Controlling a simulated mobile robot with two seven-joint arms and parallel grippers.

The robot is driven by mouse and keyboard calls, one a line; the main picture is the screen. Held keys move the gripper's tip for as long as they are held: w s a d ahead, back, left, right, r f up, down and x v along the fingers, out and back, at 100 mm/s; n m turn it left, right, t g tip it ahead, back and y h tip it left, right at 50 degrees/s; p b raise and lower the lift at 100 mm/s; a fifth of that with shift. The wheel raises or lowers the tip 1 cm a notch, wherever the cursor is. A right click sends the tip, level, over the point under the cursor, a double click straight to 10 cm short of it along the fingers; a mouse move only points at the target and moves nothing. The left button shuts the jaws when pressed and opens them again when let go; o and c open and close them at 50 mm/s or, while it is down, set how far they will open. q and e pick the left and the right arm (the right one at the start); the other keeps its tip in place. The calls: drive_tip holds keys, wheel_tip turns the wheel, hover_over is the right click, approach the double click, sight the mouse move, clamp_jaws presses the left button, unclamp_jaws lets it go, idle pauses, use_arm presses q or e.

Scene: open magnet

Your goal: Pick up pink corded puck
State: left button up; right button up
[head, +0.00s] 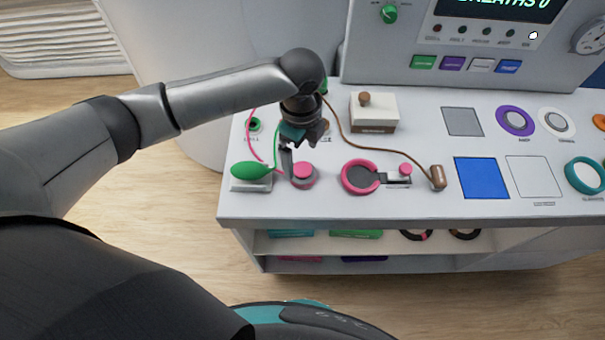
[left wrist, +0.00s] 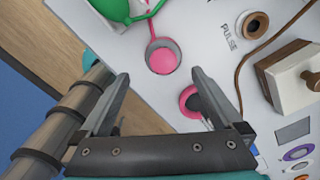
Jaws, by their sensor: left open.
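The pink corded puck (head: 303,170) sits in a round grey holder near the left front of the white counter. Its pink cord runs back and up to the left. It also shows in the left wrist view (left wrist: 161,60), in the holder at upper middle. My left gripper (head: 301,148) is open and empty. It points down over the puck, with one finger at the puck's left in the head view. In the left wrist view the puck appears between and just beyond the two fingertips (left wrist: 160,74). My right gripper is not in view.
A green bulb (head: 252,171) on a white base stands left of the puck. A pink ring (head: 360,177) with a grey disc lies to the right. A brown cord runs to a copper cylinder (head: 438,177). A white box with a wooden knob (head: 374,114) stands behind.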

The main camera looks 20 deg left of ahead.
sight(302, 168)
use_arm(q)
drive_tip(key=shift+f, duration=0.6)
drive_tip(key=f, duration=0.4)
drive_tip(key=shift+w+f+b, duration=0.3)
drive_tip(key=shift+f+b, duration=0.1)
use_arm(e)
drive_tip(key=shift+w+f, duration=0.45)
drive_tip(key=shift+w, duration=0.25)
use_arm(q)
drive_tip(key=shift+c, duration=0.2)
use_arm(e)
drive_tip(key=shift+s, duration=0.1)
use_arm(q)
drive_tip(key=shift+c, duration=0.8)
drive_tip(key=c, duration=1.2)
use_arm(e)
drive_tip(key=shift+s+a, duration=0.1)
use_arm(q)
drive_tip(key=shift+r, duration=0.2)
drive_tip(key=shift+c, duration=0.2)
